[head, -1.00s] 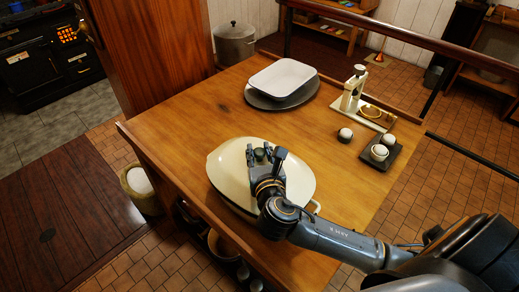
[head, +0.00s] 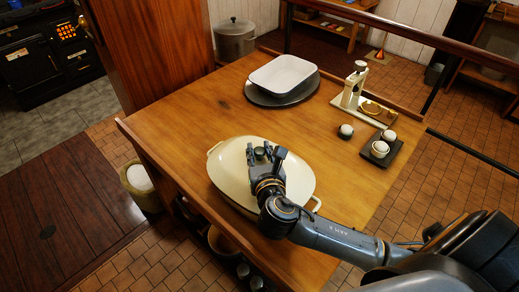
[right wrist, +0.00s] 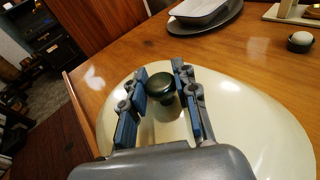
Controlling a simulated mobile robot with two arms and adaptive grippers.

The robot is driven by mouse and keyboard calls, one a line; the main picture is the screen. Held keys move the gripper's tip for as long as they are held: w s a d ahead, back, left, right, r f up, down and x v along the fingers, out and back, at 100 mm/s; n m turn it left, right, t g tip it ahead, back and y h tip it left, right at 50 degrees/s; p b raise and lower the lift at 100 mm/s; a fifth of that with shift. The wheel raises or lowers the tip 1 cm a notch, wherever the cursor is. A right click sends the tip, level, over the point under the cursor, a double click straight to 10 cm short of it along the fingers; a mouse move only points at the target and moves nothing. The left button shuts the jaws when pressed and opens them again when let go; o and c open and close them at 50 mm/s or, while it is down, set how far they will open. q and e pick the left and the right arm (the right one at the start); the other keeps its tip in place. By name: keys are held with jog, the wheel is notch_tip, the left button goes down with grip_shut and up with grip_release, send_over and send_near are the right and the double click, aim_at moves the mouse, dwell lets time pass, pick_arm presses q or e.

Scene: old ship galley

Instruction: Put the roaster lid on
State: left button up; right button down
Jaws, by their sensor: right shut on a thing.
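The roaster lid (head: 232,180) is a cream oval with a dark green knob (head: 260,153). It lies over the cream roaster (head: 314,205), whose end handles stick out at the upper left and lower right. The roaster is mostly hidden under the lid, and I cannot tell whether the rim is fully seated. My right gripper (head: 263,154) is shut on the lid's knob. In the right wrist view the blue-padded fingers (right wrist: 160,92) stand on both sides of the knob (right wrist: 161,84), above the lid (right wrist: 270,125). My left gripper is not in view.
A white dish (head: 283,74) rests on a dark oval platter (head: 306,93) at the table's back. A cream stand (head: 352,88), a white-topped egg cup (head: 346,130) and a dark tray (head: 392,150) are at the right. The wooden table (head: 215,110) is clear around the roaster's left.

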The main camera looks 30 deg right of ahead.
jog(key=shift+f, duration=0.3)
jog(key=c, duration=0.9)
grip_release()
jog(key=shift+c, duration=0.2)
jog(key=shift+s+f, duration=0.1)
jog(key=v, duration=1.2)
